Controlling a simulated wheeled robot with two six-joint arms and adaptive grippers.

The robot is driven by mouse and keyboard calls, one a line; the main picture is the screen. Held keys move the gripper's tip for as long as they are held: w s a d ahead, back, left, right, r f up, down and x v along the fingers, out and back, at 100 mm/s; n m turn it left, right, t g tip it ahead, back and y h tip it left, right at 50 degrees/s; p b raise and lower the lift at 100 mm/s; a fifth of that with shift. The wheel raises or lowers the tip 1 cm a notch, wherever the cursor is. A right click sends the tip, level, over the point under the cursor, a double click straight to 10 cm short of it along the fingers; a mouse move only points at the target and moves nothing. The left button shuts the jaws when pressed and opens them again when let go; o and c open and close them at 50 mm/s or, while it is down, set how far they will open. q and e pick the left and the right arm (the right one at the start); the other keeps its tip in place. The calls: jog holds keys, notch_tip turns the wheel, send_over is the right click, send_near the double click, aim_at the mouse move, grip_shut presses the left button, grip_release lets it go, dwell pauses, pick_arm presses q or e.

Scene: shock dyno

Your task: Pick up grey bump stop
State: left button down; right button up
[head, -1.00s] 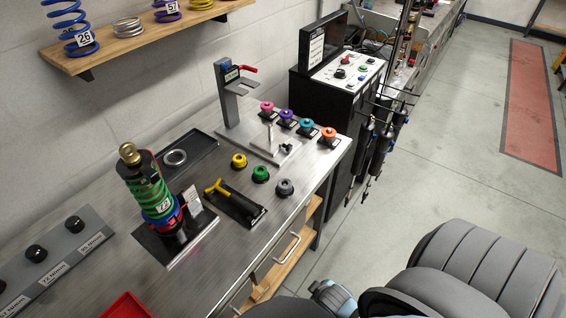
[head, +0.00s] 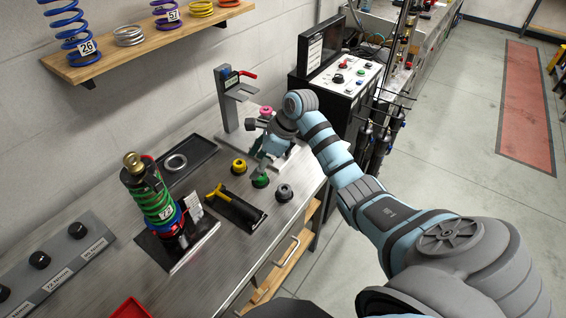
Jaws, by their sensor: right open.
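The grey bump stop (head: 284,192) sits on the steel bench near its right front edge. A green bump stop (head: 260,180) is just left of it, and a yellow bump stop (head: 239,166) is further left. My right gripper (head: 262,168) is open, pointing down over the bench just behind the green and grey bump stops. It holds nothing that I can see. Whether its fingers touch the green one I cannot tell. My left gripper is not in view.
A yellow-handled tool (head: 236,206) lies left of the grey bump stop. A shock with a green spring (head: 152,200) stands further left, before a dark tray (head: 188,160). A press stand (head: 230,100) rises behind. A pink bump stop (head: 266,111) shows behind my gripper.

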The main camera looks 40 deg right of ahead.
jog(key=s+d+g+h, duration=0.3)
jog(key=s+d, duration=0.2)
jog(key=d, duration=0.2)
jog(key=b, duration=1)
send_over(284, 190)
jog(key=s, duration=0.1)
notch_tip(284, 190, down, 8)
jog(key=shift+f, duration=0.1)
jog(key=shift+w+d+f+b, duration=0.1)
jog(key=shift+w+f+b, duration=0.05)
jog(key=shift+f+b, duration=0.5)
jog(key=shift+w+d+f+b, duration=0.1)
jog(key=shift+f+b, duration=0.45)
jog(key=shift+f, duration=0.05)
jog(key=shift+w+a+f, duration=0.1)
jog(key=shift+w+f, duration=0.1)
jog(key=shift+f, duration=1.05)
jog(key=c, duration=1)
